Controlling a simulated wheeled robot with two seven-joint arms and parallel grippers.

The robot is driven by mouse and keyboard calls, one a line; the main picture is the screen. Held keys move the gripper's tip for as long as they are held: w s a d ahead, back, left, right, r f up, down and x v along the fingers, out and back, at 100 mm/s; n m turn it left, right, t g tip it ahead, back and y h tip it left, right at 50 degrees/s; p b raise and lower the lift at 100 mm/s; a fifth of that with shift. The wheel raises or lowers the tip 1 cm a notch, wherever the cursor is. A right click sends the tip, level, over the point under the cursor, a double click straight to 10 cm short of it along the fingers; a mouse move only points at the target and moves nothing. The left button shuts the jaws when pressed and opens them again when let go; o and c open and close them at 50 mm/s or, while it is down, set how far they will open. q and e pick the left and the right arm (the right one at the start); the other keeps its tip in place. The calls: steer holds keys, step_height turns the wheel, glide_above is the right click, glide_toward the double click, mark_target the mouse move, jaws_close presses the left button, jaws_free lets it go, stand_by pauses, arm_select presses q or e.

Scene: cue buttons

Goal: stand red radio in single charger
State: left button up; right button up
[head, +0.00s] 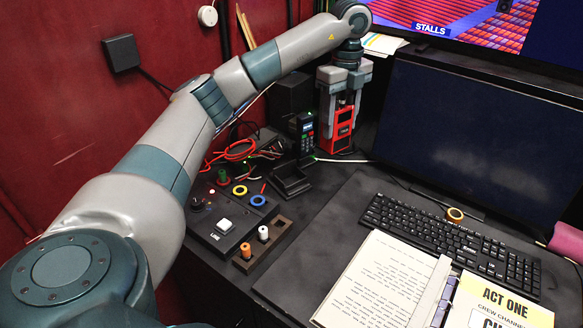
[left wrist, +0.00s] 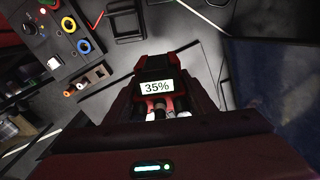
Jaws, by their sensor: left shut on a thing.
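My left gripper (head: 341,98) is shut on the red radio (head: 342,130), which hangs upright below it in the head view. In the left wrist view the radio (left wrist: 155,72) shows a small display reading 35%. The fingers are largely hidden there. A low black cradle (head: 291,181), which looks like the single charger, sits empty on the desk, left of and nearer than the radio. Its dark outline also shows at the top of the left wrist view (left wrist: 126,38). The radio is apart from the cradle. My right gripper is in neither view.
A black handset (head: 304,133) with a lit screen stands left of the radio. Red cable (head: 236,150) lies behind a button panel (head: 216,228) and a plug holder (head: 262,250). A monitor (head: 480,140), keyboard (head: 450,235) and open binder (head: 385,283) fill the right.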

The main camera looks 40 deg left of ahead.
arm_select(q)
steer(key=s+a+f+p, duration=0.3)
steer(key=s+a+f, duration=0.3)
steer(key=a, duration=0.4)
steer(key=shift+f, duration=0.45)
steer(key=shift+d, duration=0.1)
step_height(320, 180, down, 4)
steer(key=shift+p, duration=1.2)
steer(key=shift+f+b, duration=0.4)
steer(key=shift+f, duration=0.2)
steer(key=o, duration=1.2)
